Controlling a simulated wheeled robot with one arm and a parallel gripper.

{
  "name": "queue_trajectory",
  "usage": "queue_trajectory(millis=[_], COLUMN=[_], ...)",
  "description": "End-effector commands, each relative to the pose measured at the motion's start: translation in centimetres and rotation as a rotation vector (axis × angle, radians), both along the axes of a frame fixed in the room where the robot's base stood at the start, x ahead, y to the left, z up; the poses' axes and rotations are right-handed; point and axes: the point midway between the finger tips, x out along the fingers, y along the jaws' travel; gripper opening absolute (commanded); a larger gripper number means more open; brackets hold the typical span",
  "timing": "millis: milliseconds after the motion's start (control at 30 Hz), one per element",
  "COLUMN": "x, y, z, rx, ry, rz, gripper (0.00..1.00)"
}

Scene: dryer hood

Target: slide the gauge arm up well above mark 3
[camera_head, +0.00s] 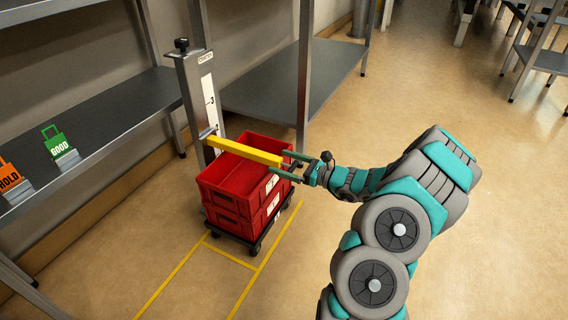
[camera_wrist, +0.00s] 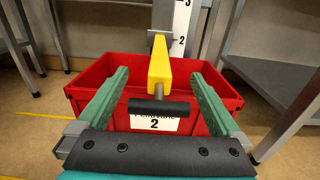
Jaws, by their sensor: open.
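The yellow gauge arm (camera_head: 243,152) sticks out level from a slider on the grey gauge post (camera_head: 188,88), over the red crate. Its slider sits below mark 3 (camera_head: 209,100) on the white scale. In the wrist view the yellow arm (camera_wrist: 159,66) points towards me and ends in a dark crossbar handle (camera_wrist: 159,105); mark 2 (camera_wrist: 181,41) shows just beside and above it. My gripper (camera_head: 284,163) is open at the arm's free end. In the wrist view its green fingers (camera_wrist: 160,74) stand on either side of the arm, apart from it.
Stacked red crates (camera_head: 231,205) stand on a wheeled dolly inside yellow floor lines, directly under the arm. A grey shelf (camera_head: 100,115) with a green GOOD tag (camera_head: 56,142) and an orange HOLD tag (camera_head: 9,175) is at left. Another shelf (camera_head: 295,85) stands behind.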

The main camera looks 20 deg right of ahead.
Motion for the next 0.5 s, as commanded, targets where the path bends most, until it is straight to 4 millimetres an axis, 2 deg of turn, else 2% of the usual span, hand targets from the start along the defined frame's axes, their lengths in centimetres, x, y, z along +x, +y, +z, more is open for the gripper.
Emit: queue_trajectory(millis=[100,500], x=[-0.01,-0.03], y=[-0.01,-0.01], z=[0.0,-0.02], rx=[0.0,-0.001], ry=[0.0,0.001], rz=[0.0,0.0], gripper=[0.99,0.54])
